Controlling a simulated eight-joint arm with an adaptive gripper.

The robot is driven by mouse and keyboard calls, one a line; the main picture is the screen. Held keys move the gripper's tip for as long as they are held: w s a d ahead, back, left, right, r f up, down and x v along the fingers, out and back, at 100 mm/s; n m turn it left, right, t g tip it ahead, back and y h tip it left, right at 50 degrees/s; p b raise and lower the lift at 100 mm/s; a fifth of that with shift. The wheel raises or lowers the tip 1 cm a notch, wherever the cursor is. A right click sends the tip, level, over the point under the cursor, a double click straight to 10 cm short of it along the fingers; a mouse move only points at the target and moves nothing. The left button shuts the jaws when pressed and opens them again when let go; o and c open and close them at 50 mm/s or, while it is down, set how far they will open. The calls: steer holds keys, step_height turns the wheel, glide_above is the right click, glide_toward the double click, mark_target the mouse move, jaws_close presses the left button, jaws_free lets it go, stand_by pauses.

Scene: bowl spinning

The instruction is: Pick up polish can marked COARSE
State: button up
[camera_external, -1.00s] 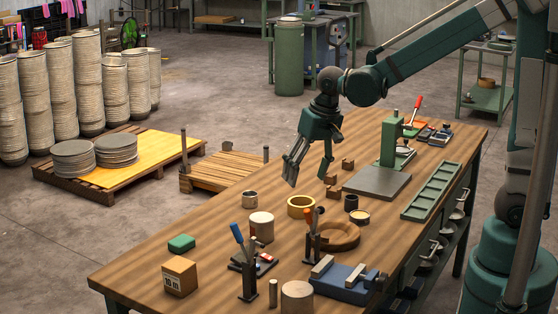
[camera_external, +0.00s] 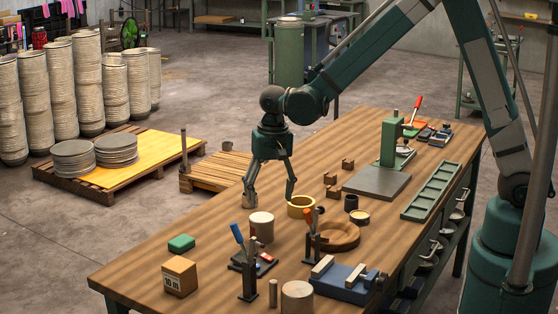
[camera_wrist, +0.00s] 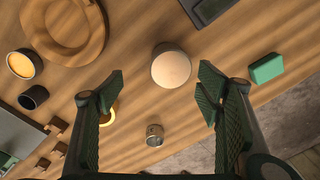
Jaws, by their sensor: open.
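No lettering is readable, so I cannot tell which can is marked COARSE. A small metal can (camera_wrist: 154,135) lies between my open fingers in the wrist view. In the external view it is mostly hidden behind my left finger. A larger can with a pale top (camera_external: 262,228) stands nearer the camera and also shows in the wrist view (camera_wrist: 170,67), ahead of the fingertips. My gripper (camera_external: 270,201) points down over the bench, open and empty; in the wrist view its fingers (camera_wrist: 160,88) are spread wide. A yellow ring (camera_external: 301,207) stands beside the right finger.
A wooden ring (camera_external: 340,236), dark cup (camera_external: 351,202) and shallow tin (camera_external: 360,217) are to the right. A green block (camera_external: 181,243), box (camera_external: 180,277) and blue-handled tool (camera_external: 238,235) are nearer the front left. Bare workbench (camera_external: 205,222) lies left of the gripper.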

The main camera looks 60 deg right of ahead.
mark_target(263, 217)
steer(key=shift+w+a+f+m+g+p, duration=0.1)
steer(key=shift+w+a+f+m+p, duration=0.15)
steer(key=shift+f, duration=0.25)
steer(key=shift+w+a+f+g+p, duration=0.1)
steer(key=shift+w+a+f+p, duration=0.1)
steer(key=shift+w+f, duration=0.3)
steer(key=shift+w+a+f+m+g+p, duration=0.15)
steer(key=shift+w+a+f+p, duration=0.1)
steer(key=shift+f, duration=0.3)
steer(key=shift+f, duration=1.3)
steer(key=shift+f, duration=0.1)
steer(key=shift+w+d+f, duration=0.1)
steer(key=shift+w+f, duration=0.05)
steer(key=shift+f, duration=2.35)
steer(key=c, duration=1.2)
